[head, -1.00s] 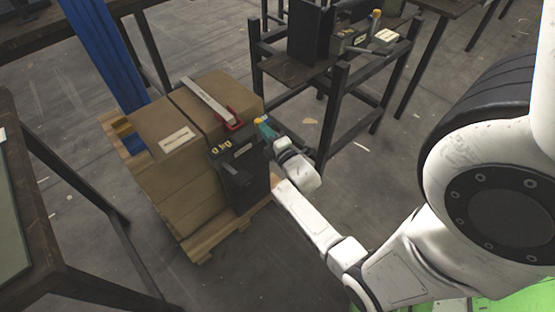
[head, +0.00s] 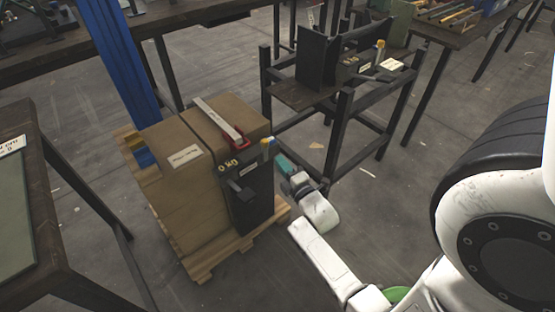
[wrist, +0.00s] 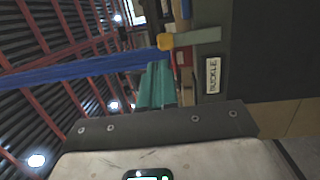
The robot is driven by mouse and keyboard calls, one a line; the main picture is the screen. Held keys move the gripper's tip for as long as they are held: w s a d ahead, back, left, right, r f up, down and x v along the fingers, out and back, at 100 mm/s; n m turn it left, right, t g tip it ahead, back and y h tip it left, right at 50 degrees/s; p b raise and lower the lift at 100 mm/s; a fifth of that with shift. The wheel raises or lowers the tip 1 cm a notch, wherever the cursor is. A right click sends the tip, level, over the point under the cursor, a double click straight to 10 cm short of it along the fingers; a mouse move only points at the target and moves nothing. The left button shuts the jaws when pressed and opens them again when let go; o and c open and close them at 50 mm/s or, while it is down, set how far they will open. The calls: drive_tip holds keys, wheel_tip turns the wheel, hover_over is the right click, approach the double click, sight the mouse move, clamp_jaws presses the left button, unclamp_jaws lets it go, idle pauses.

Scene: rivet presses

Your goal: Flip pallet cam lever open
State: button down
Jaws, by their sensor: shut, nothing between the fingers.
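In the head view, a dark panel (head: 258,192) stands against the carton stack, with a small white label and a blocky black part on its face. A red lever-like piece (head: 236,141) sits on top, at the end of a pale strap (head: 217,118). A yellow-tipped piece (head: 268,145) is at the panel's right upper corner. My gripper (head: 287,163) is shut and empty, just right of that corner, apart from it. In the wrist view, my teal fingers (wrist: 156,86) are together below a yellow knob (wrist: 165,41) with a grey bar (wrist: 197,38). A "BUCKLE" label (wrist: 212,76) is beside them. I cannot tell which piece is the cam lever.
The cartons (head: 185,190) stand on a wooden pallet (head: 205,266). A blue post (head: 118,60) rises behind. A dark metal stand (head: 345,105) is behind and right of my gripper. A table (head: 35,180) is at the left. Floor is clear in front of the pallet.

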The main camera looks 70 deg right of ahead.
drive_tip(key=v, duration=0.7)
drive_tip(key=shift+r, duration=0.25)
drive_tip(key=w+a+r+m+g+y+p, duration=0.2)
drive_tip(key=w+a+m+g+y+p, duration=0.15)
drive_tip(key=a, duration=0.25)
drive_tip(key=w+a+r+m+g+y+p, duration=0.1)
drive_tip(key=w+a+m+g+y+p, duration=0.15)
drive_tip(key=a+y+p, duration=0.35)
drive_tip(key=s+a+r+m+g+y+p, duration=0.2)
drive_tip(key=s+a+r+m+g, duration=0.2)
drive_tip(key=a, duration=0.9)
drive_tip(key=s+r+g, duration=0.3)
drive_tip(key=s+r, duration=0.1)
drive_tip(key=s, duration=0.1)
drive_tip(key=shift+y+p, duration=0.35)
drive_tip(key=shift+s+r, duration=0.1)
